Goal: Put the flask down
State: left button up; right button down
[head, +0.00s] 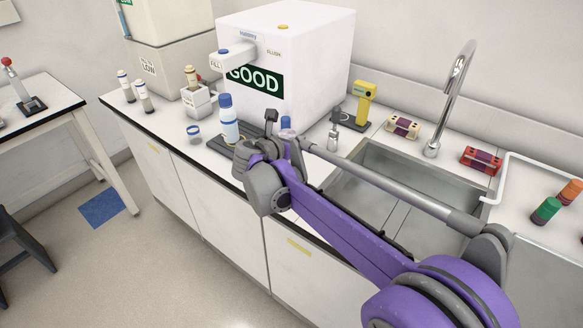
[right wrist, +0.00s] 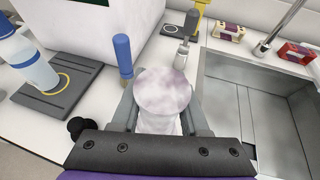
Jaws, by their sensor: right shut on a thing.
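My right gripper (right wrist: 161,108) is shut on the flask (right wrist: 165,90), a whitish, cloudy piece with a round top, seen from above between the two grey fingers in the right wrist view. My left gripper is not in view.
A blue-topped upright item (right wrist: 122,55) stands close beyond the gripper. The white machine (head: 310,60) marked GOOD is behind. A sink (head: 375,160) with a tall faucet (head: 455,85) lies right. A yellow device (head: 365,98) and a small bottle (head: 333,139) stand between.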

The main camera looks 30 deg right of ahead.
notch_tip(320, 180, down, 7)
jog(key=shift+r, duration=0.15)
dwell(0.4)
jog(key=shift+f+b, duration=0.2)
jog(key=shift+b, duration=0.15)
jog(key=shift+c, duration=2.1)
grip_release()
jog(key=shift+r, duration=0.1)
